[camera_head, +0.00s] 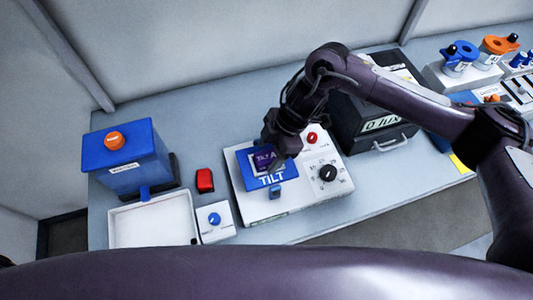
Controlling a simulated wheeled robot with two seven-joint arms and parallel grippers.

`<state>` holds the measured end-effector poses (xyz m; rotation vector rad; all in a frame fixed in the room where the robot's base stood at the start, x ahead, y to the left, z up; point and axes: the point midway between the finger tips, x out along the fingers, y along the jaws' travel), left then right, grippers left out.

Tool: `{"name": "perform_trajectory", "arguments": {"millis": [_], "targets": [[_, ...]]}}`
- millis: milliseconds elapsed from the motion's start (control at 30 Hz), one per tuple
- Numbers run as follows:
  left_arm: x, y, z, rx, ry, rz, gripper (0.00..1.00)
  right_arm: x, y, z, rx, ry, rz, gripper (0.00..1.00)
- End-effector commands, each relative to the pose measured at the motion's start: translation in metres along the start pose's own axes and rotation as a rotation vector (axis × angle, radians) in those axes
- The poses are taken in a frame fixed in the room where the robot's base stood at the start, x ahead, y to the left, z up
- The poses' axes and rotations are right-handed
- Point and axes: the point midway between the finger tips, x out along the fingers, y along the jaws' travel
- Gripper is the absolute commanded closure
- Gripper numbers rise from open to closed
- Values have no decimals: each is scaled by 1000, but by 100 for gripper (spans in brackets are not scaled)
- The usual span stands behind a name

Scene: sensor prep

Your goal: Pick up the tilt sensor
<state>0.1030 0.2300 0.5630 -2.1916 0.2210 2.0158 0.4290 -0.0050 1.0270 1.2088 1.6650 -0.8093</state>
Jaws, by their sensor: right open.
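The tilt sensor (264,163), a small dark purple block with "TILT A" lettering, sits on the blue area marked "TILT" on a white panel (302,198). My right gripper (277,147) is over the sensor's upper right part and hides some of it. This gripper is open. I cannot tell whether its fingers touch the sensor or are around it. My left gripper is not in view.
The panel carries a black dial (327,173) and a red button (312,138). A black case (376,125) stands right of it. To the left are a red block (205,180), a blue box (128,158), a white tray (152,222) and a small knob box (216,221).

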Motion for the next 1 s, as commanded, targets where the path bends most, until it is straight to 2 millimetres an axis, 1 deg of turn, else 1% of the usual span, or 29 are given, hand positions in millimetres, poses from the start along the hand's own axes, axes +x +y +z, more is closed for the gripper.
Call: {"name": "perform_trajectory", "arguments": {"millis": [100,267,367,667,1000], "targets": [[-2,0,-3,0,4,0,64,6,0,0,0,-1,0,38],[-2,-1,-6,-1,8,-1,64,6,0,1,-1,-1,1,38],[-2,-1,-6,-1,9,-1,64,6,0,1,-1,0,1,49],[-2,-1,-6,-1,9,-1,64,6,0,0,-1,0,1,88],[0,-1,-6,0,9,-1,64,3,1,-1,-1,1,2,89]]}}
